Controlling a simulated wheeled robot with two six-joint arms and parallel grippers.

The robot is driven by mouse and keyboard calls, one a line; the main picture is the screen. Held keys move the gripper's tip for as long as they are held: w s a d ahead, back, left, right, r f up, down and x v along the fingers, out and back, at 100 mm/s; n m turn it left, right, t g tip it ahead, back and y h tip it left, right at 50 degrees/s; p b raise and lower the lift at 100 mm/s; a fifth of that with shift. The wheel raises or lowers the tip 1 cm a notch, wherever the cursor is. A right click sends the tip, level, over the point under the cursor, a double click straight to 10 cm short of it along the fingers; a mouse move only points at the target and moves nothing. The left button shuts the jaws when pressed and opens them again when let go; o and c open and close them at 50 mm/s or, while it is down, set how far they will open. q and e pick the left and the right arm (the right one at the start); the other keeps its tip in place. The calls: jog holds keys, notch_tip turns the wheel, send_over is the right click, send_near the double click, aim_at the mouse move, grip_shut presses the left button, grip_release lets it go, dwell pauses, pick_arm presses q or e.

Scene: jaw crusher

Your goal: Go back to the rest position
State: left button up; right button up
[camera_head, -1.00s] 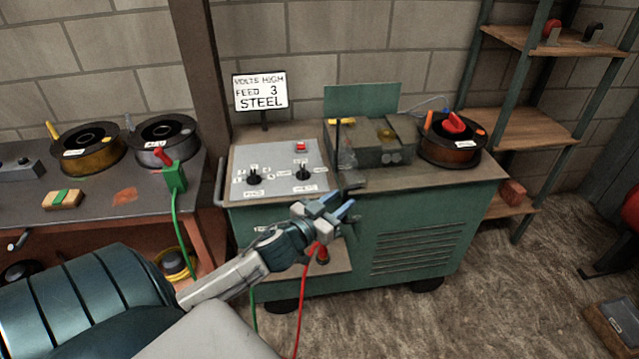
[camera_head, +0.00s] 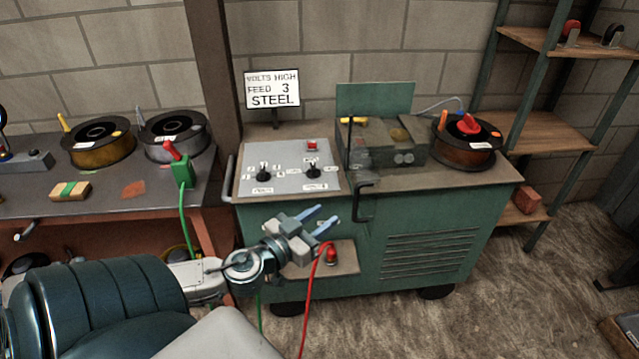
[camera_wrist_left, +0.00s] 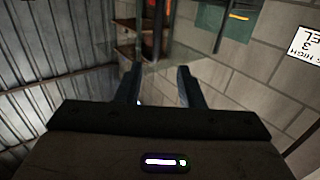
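My left gripper (camera_head: 323,222) is in front of the green welding machine (camera_head: 430,215), below its control panel. Its two blue-tipped fingers are apart with nothing between them. In the left wrist view the fingers (camera_wrist_left: 158,85) also stand apart and empty, with wall and shelf beyond. My right gripper is not in view.
The machine carries a panel with two black knobs (camera_head: 313,168), a sign (camera_head: 272,90) and a wire spool (camera_head: 466,142). A red cable (camera_head: 311,300) hangs near my left gripper. A bench (camera_head: 120,205) stands left, shelves (camera_head: 545,130) right. The floor at right is mostly clear.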

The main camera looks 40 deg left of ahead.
pick_arm(q)
jog(key=a+f+n+g+y, duration=0.1)
jog(key=a+f+g+y, duration=0.1)
jog(key=a+f, duration=0.5)
jog(key=a+f+g+y, duration=0.2)
jog(key=a+f, duration=0.1)
jog(key=f, duration=0.8)
jog(key=s+a+f+g+y, duration=0.1)
jog(key=s+a+f+g, duration=0.15)
jog(key=f, duration=0.55)
jog(key=s+a+f+g, duration=0.15)
jog(key=s+f, duration=0.25)
jog(key=f, duration=0.5)
jog(key=s+d+f+g+h, duration=0.1)
jog(key=s+d+f+g, duration=0.25)
jog(key=s+f, duration=0.5)
jog(key=s+d+f+g, duration=0.2)
jog(key=s+d+f, duration=0.25)
jog(key=f, duration=0.65)
jog(key=s+d+f+m+g+h, duration=0.1)
jog(key=s+d+f+g+h, duration=0.1)
jog(key=s+d+f, duration=0.8)
jog(key=s+d+g, duration=0.1)
jog(key=s+d, duration=0.1)
jog(key=s, duration=0.1)
jog(key=shift+d+h, duration=0.25)
jog(key=shift+h, duration=0.05)
jog(key=shift+f, duration=0.1)
